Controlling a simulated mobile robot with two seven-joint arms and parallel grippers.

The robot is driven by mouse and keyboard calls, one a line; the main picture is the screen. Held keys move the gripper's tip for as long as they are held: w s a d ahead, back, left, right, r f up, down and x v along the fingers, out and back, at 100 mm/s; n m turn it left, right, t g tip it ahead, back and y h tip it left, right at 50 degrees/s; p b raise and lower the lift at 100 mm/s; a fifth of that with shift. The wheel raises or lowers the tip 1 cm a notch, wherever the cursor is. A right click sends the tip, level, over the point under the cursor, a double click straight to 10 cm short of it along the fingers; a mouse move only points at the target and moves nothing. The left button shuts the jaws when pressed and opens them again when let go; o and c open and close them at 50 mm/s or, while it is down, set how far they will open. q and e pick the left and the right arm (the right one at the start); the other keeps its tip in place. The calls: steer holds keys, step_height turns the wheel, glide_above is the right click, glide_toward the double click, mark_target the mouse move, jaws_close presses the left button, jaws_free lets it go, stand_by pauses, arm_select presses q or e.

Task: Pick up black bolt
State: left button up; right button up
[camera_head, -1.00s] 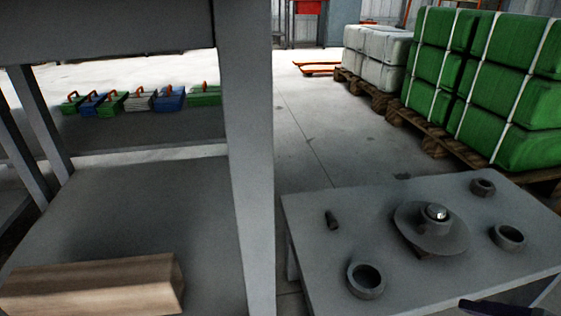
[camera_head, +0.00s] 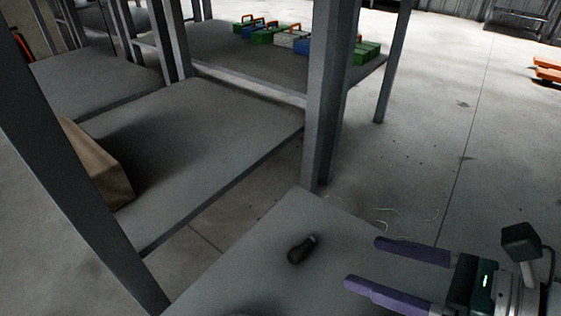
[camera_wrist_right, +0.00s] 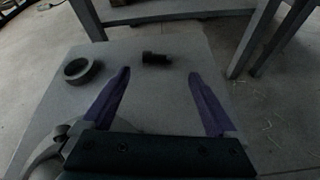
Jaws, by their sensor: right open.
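The black bolt (camera_head: 302,248) lies on its side on a grey table (camera_head: 262,238), near the table's far corner in the head view. In the right wrist view the bolt (camera_wrist_right: 156,58) lies ahead of the fingertips, between their lines. My right gripper (camera_head: 362,261) comes in from the right with its purple fingers spread and empty, pointing toward the bolt and apart from it. The right wrist view shows both fingers (camera_wrist_right: 159,73) wide apart. My left gripper is not in view.
A dark ring (camera_wrist_right: 82,70) lies on the table left of the bolt in the wrist view. A grey post (camera_head: 325,110) of the shelf frame rises close beyond the table. A brown block (camera_head: 98,165) lies on the shelf at left. Open floor is at right.

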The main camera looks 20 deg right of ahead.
mark_target(308, 256)
steer(key=x, duration=0.2)
steer(key=b+x, duration=0.1)
steer(key=x, duration=0.1)
steer(key=a+b+x, duration=0.1)
steer(key=x, duration=0.1)
steer(key=shift+s+r, duration=0.15)
steer(key=shift+s, duration=0.2)
steer(key=shift+w+a+b, duration=0.15)
steer(key=shift+w+b, duration=0.1)
steer(key=shift+b, duration=0.05)
steer(key=b+x, duration=0.3)
steer(key=x, duration=0.1)
steer(key=shift+f, duration=0.25)
steer(key=shift+w+a, duration=0.15)
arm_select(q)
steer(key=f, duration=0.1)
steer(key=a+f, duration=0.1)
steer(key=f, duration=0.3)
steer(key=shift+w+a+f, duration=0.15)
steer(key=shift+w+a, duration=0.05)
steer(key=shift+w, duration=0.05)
arm_select(e)
steer(key=shift+c, duration=1.2)
steer(key=shift+r, duration=0.1)
steer(key=c, duration=1)
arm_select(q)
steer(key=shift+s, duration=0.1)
arm_select(e)
steer(key=shift+c, duration=0.2)
steer(key=shift+r, duration=0.1)
